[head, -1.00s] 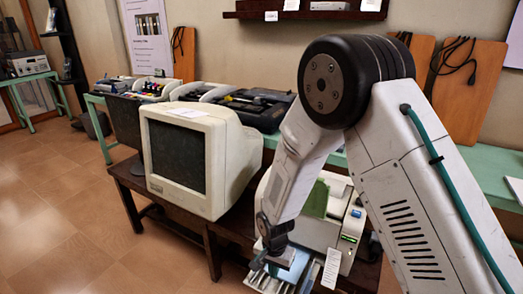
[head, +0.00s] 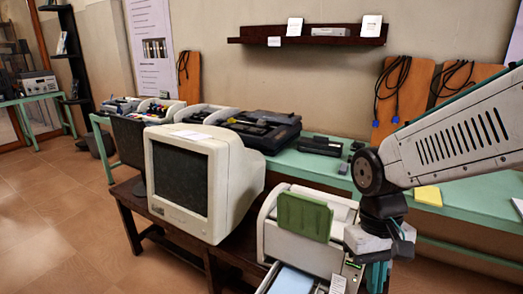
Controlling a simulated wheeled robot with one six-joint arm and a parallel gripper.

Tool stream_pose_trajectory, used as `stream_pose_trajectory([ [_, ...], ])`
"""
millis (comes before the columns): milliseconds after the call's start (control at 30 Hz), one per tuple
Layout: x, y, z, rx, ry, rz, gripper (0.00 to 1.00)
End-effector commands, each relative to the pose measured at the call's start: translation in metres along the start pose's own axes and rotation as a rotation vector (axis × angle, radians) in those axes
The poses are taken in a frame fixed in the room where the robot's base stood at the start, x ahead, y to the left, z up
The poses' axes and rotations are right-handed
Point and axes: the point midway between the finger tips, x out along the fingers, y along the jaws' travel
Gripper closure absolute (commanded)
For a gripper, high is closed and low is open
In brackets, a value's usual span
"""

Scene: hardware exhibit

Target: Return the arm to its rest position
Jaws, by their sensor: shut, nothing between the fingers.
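My arm reaches in from the right edge in the head view, and its dark wrist hangs down from the elbow end. My gripper (head: 379,272) points down below the wrist, to the right of the printer. It is shut and holds nothing. Its fingertips are small and partly lost near the bottom edge of the picture.
A beige printer (head: 300,243) with a green panel stands just left of my gripper. A bulky monitor (head: 190,178) stands farther left on a dark wooden table. Behind runs a green bench (head: 470,205) with a yellow pad (head: 428,195). The floor at left is clear.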

Motion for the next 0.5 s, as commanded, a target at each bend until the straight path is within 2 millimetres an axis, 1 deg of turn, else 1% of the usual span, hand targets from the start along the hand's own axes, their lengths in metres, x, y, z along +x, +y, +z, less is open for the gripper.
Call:
stream_pose_trajectory([
  [33, -0.011, 0.007, 0.014, 0.003, 0.028, -0.007, 1.00],
  [100, -0.021, 0.015, 0.034, 0.003, 0.056, -0.014, 1.00],
  [200, -0.034, 0.025, 0.060, 0.016, 0.107, -0.021, 1.00],
  [300, -0.044, 0.034, 0.081, 0.047, 0.171, -0.026, 1.00],
  [400, -0.053, 0.040, 0.095, 0.085, 0.243, -0.028, 1.00],
  [500, -0.060, 0.045, 0.104, 0.113, 0.302, -0.028, 1.00],
])
